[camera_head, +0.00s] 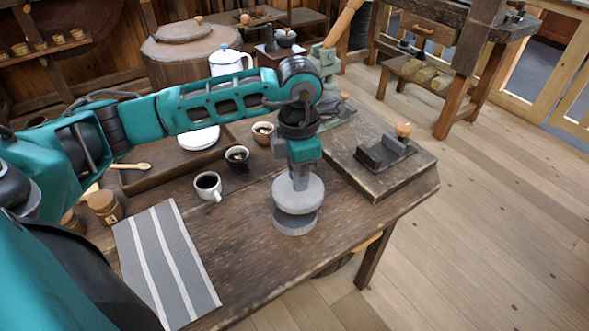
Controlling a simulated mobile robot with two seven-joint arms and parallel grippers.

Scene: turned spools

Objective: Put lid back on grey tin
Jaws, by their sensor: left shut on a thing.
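My left gripper (299,177) points down over the front right part of the wooden table (258,268). It is shut on a round, pale grey lid (299,195), gripped at its top. The grey tin (294,224) stands upright on the table directly below the lid. The lid overlaps the upper part of the tin in the picture and hides its opening. I cannot tell whether the lid touches the rim or hovers just above it. My right gripper is not in view.
A white mug (208,188) of dark liquid and a striped cloth (166,265) lie left of the tin. Small bowls (237,157) stand behind. A dark holder (384,153) is on a raised board at right. Bare table surrounds the tin.

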